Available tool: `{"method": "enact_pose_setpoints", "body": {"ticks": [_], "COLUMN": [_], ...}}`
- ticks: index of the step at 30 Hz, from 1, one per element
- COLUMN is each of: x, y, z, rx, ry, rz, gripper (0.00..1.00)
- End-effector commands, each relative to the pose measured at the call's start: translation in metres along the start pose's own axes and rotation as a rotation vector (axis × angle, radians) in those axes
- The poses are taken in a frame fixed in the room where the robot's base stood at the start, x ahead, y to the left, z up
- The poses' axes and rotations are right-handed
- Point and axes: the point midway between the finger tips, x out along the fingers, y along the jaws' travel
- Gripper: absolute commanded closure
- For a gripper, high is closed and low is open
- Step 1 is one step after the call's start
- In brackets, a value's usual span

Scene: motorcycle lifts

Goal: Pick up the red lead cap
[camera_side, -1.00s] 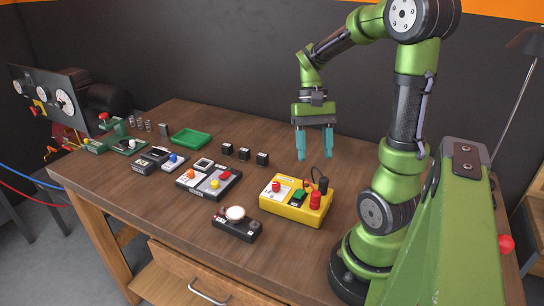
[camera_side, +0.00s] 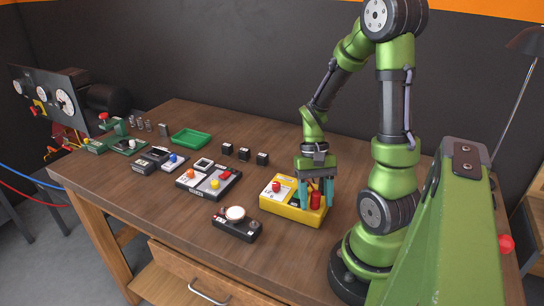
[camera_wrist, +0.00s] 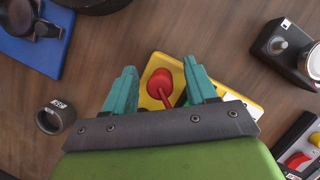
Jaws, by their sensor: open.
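The red lead cap (camera_side: 316,201) stands upright on the right part of the yellow box (camera_side: 283,209). In the wrist view the red cap (camera_wrist: 160,83) shows from above between my two fingers, with a thin red lead running down from it. My gripper (camera_side: 316,196) is open, with its teal fingers pointing down on either side of the cap. In the wrist view my gripper (camera_wrist: 160,70) straddles the cap, and no clear contact shows. My fingers and palm hide much of the yellow box and its black cap.
A black device with a white round button (camera_side: 235,213) stands in front-left of the yellow box. A button panel (camera_side: 208,182), several small black blocks (camera_side: 244,154) and a green tray (camera_side: 191,138) lie farther left. The wood between them is clear.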

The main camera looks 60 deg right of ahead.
Motion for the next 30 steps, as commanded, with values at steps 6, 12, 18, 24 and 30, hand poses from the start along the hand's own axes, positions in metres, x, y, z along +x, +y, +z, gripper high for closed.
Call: {"method": "enact_pose_setpoints", "body": {"ticks": [6, 12, 18, 24, 30], "x": [0.0, -0.001, -0.001, -0.004, -0.032], "y": [0.0, 0.0, 0.0, 0.0, -0.001], "z": [0.0, 0.0, 0.0, 0.001, 0.011], "rx": [0.0, 0.0, 0.0, 0.0, 0.0], "ry": [0.0, 0.0, 0.0, 0.002, 0.009], "rz": [0.0, 0.0, 0.0, -0.001, -0.003], "gripper": [0.53, 0.83, 1.0, 1.0, 1.0]}}
